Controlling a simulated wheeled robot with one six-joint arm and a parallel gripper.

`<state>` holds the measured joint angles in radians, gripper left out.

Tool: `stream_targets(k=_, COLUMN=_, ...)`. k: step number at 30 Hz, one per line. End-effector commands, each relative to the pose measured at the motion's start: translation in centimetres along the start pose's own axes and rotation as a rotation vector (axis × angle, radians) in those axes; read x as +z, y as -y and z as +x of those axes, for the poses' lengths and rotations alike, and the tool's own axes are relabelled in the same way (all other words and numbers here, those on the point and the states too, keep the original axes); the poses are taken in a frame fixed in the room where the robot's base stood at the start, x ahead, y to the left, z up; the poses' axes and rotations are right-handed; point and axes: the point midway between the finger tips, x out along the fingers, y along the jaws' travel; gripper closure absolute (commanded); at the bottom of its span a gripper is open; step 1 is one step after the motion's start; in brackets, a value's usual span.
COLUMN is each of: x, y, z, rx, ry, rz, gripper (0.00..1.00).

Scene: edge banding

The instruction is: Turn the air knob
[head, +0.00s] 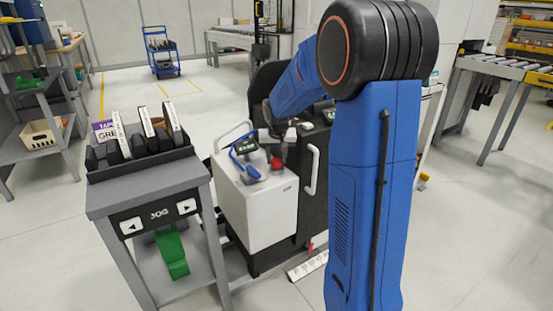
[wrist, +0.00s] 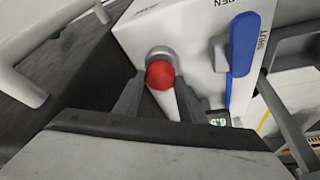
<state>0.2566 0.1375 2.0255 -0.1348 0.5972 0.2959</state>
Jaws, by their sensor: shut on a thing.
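The air knob looks like a red round knob (wrist: 160,76) on a grey collar, set in the white face of a machine unit (wrist: 180,30). In the head view the red knob (head: 276,163) shows on top of the white cabinet (head: 262,208). My gripper (wrist: 159,84) has one finger on each side of the knob and is shut on it. In the head view my gripper (head: 279,150) is dark, small and partly hidden by the arm. The exact finger contact is hard to make out.
A blue lever (wrist: 241,45) and a small green-digit display (wrist: 219,118) are right of the knob. A white handle (head: 312,170) stands out from the cabinet.

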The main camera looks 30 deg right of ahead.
Motion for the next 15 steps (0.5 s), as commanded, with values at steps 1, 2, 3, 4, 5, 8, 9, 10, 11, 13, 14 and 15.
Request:
stream_targets(k=1, x=-0.02, y=0.00, z=-0.01, rx=0.000, ry=0.000, rz=0.000, gripper=0.86)
stream_targets(k=2, x=-0.02, y=0.00, z=-0.01, rx=0.000, ry=-0.001, rz=0.000, gripper=0.86)
stream_targets(k=3, x=-0.02, y=0.00, z=-0.01, rx=0.000, ry=-0.001, rz=0.000, gripper=0.86)
stream_targets(k=4, x=-0.02, y=0.00, z=-0.01, rx=0.000, ry=-0.001, rz=0.000, gripper=0.86)
stream_targets(k=5, x=-0.02, y=0.00, z=-0.01, rx=0.000, ry=-0.001, rz=0.000, gripper=0.86)
stream_targets(k=8, x=-0.03, y=0.00, z=-0.01, rx=0.000, ry=-0.001, rz=0.000, gripper=0.54)
stream_targets(k=9, x=-0.02, y=0.00, z=-0.01, rx=0.000, ry=-0.001, rz=0.000, gripper=0.45)
stream_targets(k=10, x=-0.02, y=0.00, z=-0.01, rx=0.000, ry=-0.001, rz=0.000, gripper=0.45)
stream_targets(k=11, x=-0.02, y=0.00, z=-0.01, rx=0.000, ry=-0.001, rz=0.000, gripper=0.45)
stream_targets(k=13, x=-0.02, y=0.00, z=0.00, rx=0.000, ry=0.000, rz=-0.001, gripper=0.45)
stream_targets(k=14, x=-0.02, y=0.00, z=0.00, rx=0.000, ry=0.000, rz=-0.001, gripper=0.45)
stream_targets(k=15, x=-0.01, y=0.00, z=0.00, rx=0.000, ry=0.000, rz=-0.001, gripper=0.45)
